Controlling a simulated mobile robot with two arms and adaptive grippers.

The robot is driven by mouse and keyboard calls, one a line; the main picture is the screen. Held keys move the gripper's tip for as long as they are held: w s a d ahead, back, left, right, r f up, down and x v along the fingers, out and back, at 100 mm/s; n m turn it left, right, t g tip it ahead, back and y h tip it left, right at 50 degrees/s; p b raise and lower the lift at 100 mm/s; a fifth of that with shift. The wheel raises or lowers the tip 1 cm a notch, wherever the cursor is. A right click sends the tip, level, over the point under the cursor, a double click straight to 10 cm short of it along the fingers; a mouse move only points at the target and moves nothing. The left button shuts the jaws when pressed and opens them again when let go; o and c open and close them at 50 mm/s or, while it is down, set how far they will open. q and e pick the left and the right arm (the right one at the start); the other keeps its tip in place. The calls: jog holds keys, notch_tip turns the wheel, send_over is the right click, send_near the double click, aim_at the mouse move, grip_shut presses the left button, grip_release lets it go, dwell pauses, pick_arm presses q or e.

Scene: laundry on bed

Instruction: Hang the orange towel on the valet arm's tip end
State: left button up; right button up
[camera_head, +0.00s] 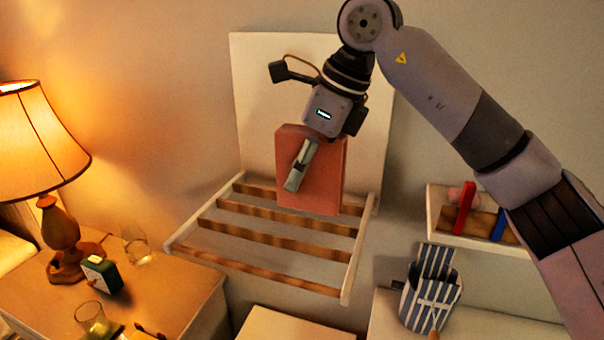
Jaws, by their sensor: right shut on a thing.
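The orange towel (325,178) is a folded, flat reddish-orange slab, held upright. My right gripper (296,180) comes down from above and is shut on the towel, with a finger across its front face. The valet arm (176,240) looks like a pale wall-mounted frame with several brown crossbars, sticking out from a white back panel (255,95). The towel's lower edge overlaps the rear bars in the picture; I cannot tell whether it touches them. The front crossbar (255,270) is bare. My left gripper is not in view.
A lit lamp (55,215), a small green clock (101,274) and glasses (135,246) stand on the left table. A wall shelf (435,215) with red and blue items is at the right. A striped holder (428,295) stands below it.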

jog(key=shift+r, duration=0.1)
notch_tip(320, 180, up, 15)
jog(key=p, duration=1.2)
jog(key=shift+p, duration=0.4)
